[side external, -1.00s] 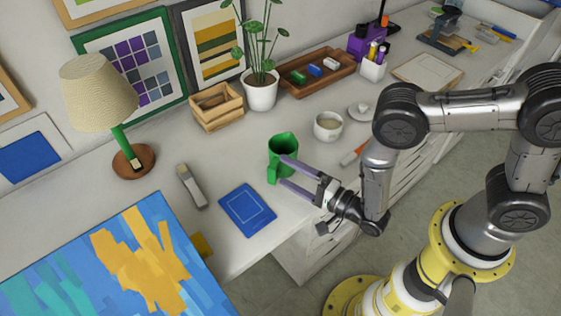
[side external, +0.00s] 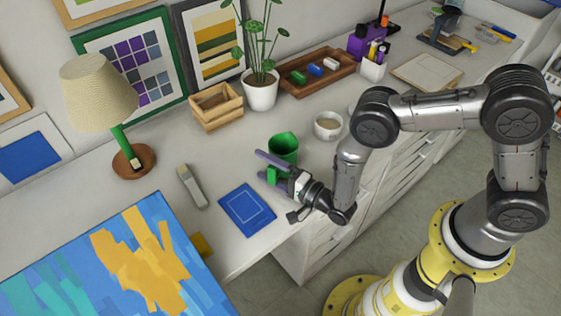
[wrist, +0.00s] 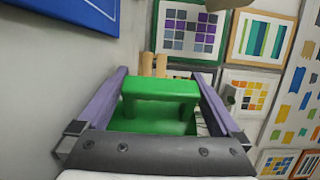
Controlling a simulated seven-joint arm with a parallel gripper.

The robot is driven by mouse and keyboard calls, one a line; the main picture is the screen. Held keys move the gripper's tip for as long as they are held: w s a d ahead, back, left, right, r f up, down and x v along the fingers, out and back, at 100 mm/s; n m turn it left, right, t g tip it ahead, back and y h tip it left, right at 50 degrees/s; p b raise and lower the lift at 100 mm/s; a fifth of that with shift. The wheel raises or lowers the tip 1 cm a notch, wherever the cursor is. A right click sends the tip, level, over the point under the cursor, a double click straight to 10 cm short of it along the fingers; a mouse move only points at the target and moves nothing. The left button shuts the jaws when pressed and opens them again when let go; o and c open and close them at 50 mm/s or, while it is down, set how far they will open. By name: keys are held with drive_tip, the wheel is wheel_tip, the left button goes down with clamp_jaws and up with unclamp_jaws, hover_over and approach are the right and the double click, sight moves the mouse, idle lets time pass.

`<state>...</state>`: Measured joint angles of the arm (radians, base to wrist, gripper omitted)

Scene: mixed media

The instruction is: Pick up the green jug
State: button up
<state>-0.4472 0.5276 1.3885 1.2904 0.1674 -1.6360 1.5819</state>
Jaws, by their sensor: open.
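The green jug (side external: 283,146) stands upright on the white countertop, with its handle facing my gripper. My gripper (side external: 264,166) is open and low over the counter at the jug's near side, its purple fingers reaching to either side of the handle. In the wrist view the jug (wrist: 160,124) fills the space between the two purple fingers (wrist: 160,92), with its handle across the middle. The side view does not show clearly whether either finger touches the jug. The jug's lower part is partly hidden by my fingers.
A blue booklet (side external: 247,209) lies just left of my gripper. A white cup (side external: 328,126) stands right of the jug. A potted plant (side external: 261,92), wooden crate (side external: 217,112) and brown tray (side external: 318,86) stand behind. A grey tool (side external: 191,186) lies left on the counter.

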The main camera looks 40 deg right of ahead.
clamp_jaws()
idle(0.5)
drive_tip(key=shift+r, duration=0.15)
drive_tip(key=shift+r, duration=0.5)
drive_tip(key=s+d+r, duration=0.5)
drive_tip(key=s+r, duration=0.6)
drive_tip(key=s, duration=0.2)
drive_tip(key=shift+r, duration=0.35)
